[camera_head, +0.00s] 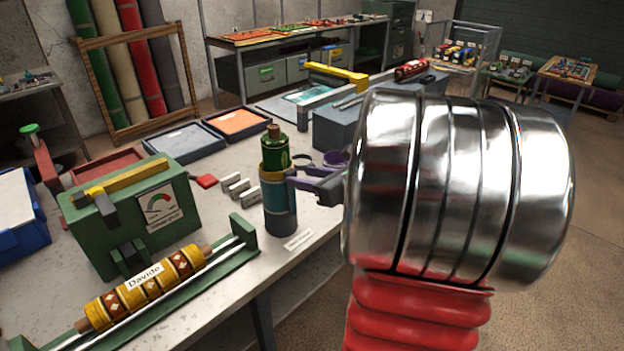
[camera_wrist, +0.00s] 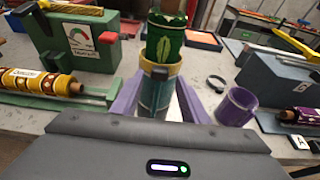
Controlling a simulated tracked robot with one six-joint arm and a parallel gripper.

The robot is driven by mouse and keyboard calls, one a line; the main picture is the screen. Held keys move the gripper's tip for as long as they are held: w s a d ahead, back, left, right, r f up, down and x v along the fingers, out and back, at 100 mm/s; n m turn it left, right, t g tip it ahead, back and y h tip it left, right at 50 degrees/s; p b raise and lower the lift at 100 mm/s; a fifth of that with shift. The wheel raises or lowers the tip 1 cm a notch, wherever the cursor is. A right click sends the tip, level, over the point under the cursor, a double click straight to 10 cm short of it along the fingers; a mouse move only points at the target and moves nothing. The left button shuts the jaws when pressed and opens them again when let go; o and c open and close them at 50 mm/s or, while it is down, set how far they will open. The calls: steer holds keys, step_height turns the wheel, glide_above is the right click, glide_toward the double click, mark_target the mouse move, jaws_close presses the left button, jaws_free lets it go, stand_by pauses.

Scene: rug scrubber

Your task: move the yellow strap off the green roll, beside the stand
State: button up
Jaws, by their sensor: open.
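The green roll (camera_head: 275,152), with a pale leaf pattern and brown core end, stands upright in a dark teal cylindrical stand (camera_head: 281,212). The yellow strap (camera_head: 272,174) rings the roll at the stand's top; it also shows in the wrist view (camera_wrist: 160,67) with a small dark piece on its front. In the wrist view, my gripper (camera_wrist: 160,88) is open, its purple fingers reaching forward on either side of the stand, just below the strap. I cannot tell if they touch it. The lower part of the stand is hidden in the wrist view.
A green gauge box (camera_head: 135,215) and a cradle with a yellow patterned roll (camera_head: 145,288) stand left. Small grey blocks (camera_head: 237,187) lie beside the stand. A purple cup (camera_wrist: 237,106) and a dark ring (camera_wrist: 216,84) are to its right. A white label (camera_head: 298,240) lies in front.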

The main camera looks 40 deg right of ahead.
mark_target(293, 175)
steer(key=shift+x, duration=2.3)
